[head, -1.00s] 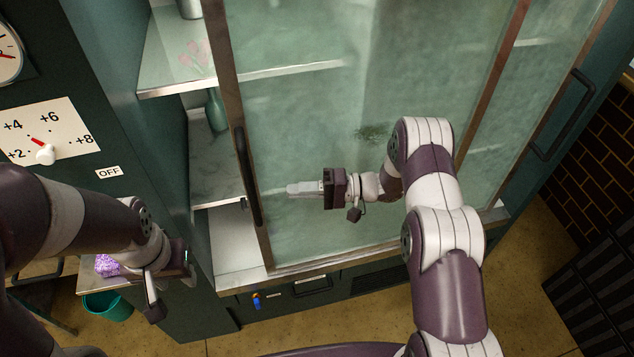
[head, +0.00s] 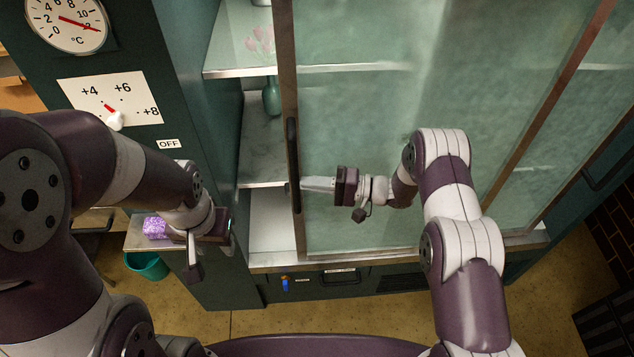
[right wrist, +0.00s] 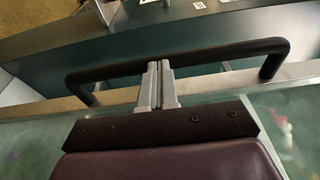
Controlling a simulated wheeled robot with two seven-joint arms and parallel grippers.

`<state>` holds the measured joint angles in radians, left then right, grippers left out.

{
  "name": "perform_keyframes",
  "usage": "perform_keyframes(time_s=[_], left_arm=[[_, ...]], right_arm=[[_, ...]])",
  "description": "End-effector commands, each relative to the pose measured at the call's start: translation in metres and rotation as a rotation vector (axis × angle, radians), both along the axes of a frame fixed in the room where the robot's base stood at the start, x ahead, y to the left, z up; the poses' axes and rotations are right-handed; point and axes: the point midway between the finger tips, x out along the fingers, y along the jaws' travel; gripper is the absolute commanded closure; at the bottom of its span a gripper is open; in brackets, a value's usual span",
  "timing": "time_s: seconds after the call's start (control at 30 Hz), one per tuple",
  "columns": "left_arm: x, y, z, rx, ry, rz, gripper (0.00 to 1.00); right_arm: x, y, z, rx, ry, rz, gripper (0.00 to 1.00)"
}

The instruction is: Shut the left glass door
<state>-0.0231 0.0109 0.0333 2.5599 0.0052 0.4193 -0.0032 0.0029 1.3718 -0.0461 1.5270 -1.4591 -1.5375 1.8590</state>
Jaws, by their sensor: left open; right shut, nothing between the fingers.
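The left glass door (head: 350,110) is a sliding pane in a metal frame with a black bar handle (head: 292,150) on its left edge. It stands partly open, with a gap at the left showing the shelves. My right gripper (head: 304,184) is shut and empty, its fingertips at the handle. In the right wrist view the closed fingers (right wrist: 158,82) reach the middle of the black handle (right wrist: 215,58), seemingly against its side; contact is hard to tell. My left gripper (head: 230,228) is in front of the cabinet's left side, its fingers barely visible.
The open gap shows a shelf (head: 265,145) with a green vase (head: 271,97). A dial panel (head: 112,100) and a thermometer (head: 68,22) are on the cabinet's left. A teal bin (head: 147,264) and a purple block (head: 154,227) are at the lower left.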

Motion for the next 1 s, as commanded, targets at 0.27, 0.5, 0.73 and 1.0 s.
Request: perform_keyframes(time_s=[0.27, 0.5, 0.73, 1.0], left_arm=[[0.000, 0.000, -0.020, 0.000, 0.000, 0.000, 0.57], [0.000, 0.000, -0.041, 0.000, 0.000, 0.000, 0.57], [0.000, 0.000, -0.055, 0.000, 0.000, 0.000, 0.57], [0.000, 0.000, -0.060, 0.000, 0.000, 0.000, 0.57]], right_arm=[[-0.006, 0.067, -0.004, 0.000, -0.004, 0.008, 1.00], [-0.011, 0.132, -0.004, 0.000, -0.005, 0.007, 1.00], [-0.014, 0.175, -0.002, 0.001, -0.004, 0.005, 1.00], [-0.015, 0.195, 0.000, 0.000, -0.002, 0.002, 1.00]])
